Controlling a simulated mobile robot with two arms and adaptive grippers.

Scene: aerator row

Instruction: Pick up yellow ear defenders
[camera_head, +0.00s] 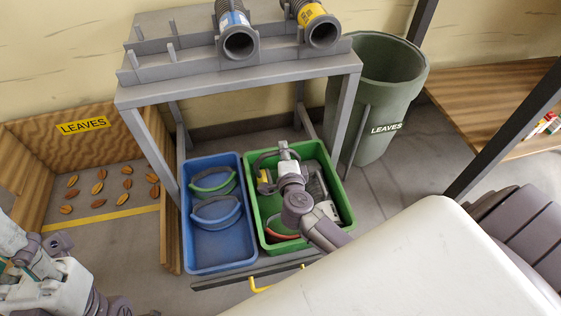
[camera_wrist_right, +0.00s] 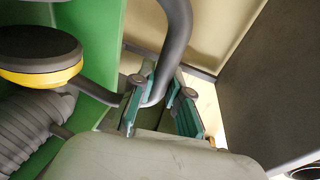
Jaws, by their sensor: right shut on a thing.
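The yellow ear defenders have a dark headband and a yellow-rimmed cup (camera_head: 264,177), in the green crate (camera_head: 251,212) in the head view. My right gripper (camera_head: 284,147) reaches over this crate and is shut on the headband. In the right wrist view, the band (camera_wrist_right: 175,50) passes between the teal pads of my right gripper (camera_wrist_right: 162,108), and the yellow-rimmed cup (camera_wrist_right: 40,76) hangs at the left. My own wrist hides part of the ear defenders in the head view. My left gripper (camera_head: 45,262) is low at the left edge; its finger state is unclear.
Red-banded and grey items share the green crate. A grey rack (camera_head: 185,88) with two hoses stands behind, a green bin (camera_head: 400,85) at right, and a wooden leaf bay (camera_head: 60,185) at left.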

